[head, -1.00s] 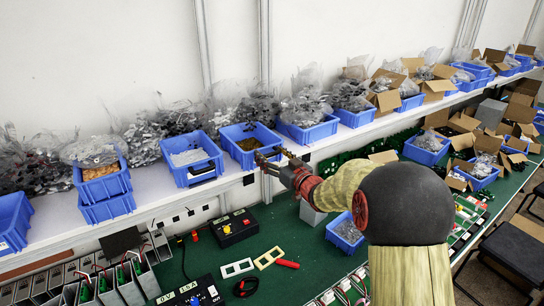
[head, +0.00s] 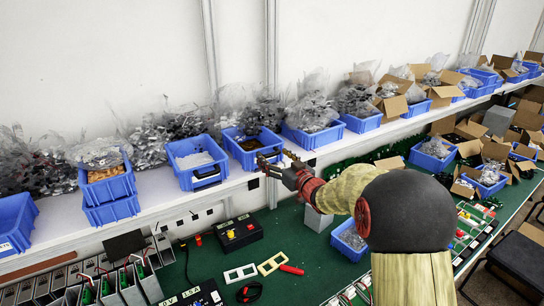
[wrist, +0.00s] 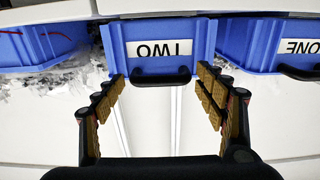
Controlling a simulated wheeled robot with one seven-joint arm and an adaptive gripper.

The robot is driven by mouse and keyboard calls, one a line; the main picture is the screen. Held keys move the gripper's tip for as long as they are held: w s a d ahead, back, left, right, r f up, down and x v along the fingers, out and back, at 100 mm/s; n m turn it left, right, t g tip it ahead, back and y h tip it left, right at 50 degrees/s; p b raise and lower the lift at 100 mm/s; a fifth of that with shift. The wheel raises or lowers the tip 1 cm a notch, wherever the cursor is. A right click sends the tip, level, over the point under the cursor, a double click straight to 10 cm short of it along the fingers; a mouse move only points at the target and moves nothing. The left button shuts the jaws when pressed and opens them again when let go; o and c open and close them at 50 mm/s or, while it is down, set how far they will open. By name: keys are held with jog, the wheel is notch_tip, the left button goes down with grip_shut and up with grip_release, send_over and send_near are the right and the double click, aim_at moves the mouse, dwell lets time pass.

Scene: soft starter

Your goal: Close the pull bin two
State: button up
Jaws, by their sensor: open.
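Pull bin two (head: 232,143), a blue bin with brownish contents, sits on the white shelf. In the wrist view, its blue front (wrist: 158,50) faces me, with an upside-down white "TWO" label and a black handle (wrist: 160,78). Its front reaches a little closer to me than the neighbouring bins. My gripper (head: 264,161) is open in front of the bin. In the wrist view, its two fingers (wrist: 160,85) stand either side of the front and handle, with nothing between the pads. I cannot tell whether a finger touches the bin.
Bin one (head: 197,163), with a black handle, stands just left of bin two; its label shows in the wrist view (wrist: 299,48). Another blue bin (head: 313,136) stands to the right. Below is a green bench (head: 285,235) with a black control box (head: 240,232).

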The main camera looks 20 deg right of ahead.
jog(key=s+d, duration=0.2)
jog(key=s, duration=0.8)
jog(key=shift+s, duration=0.1)
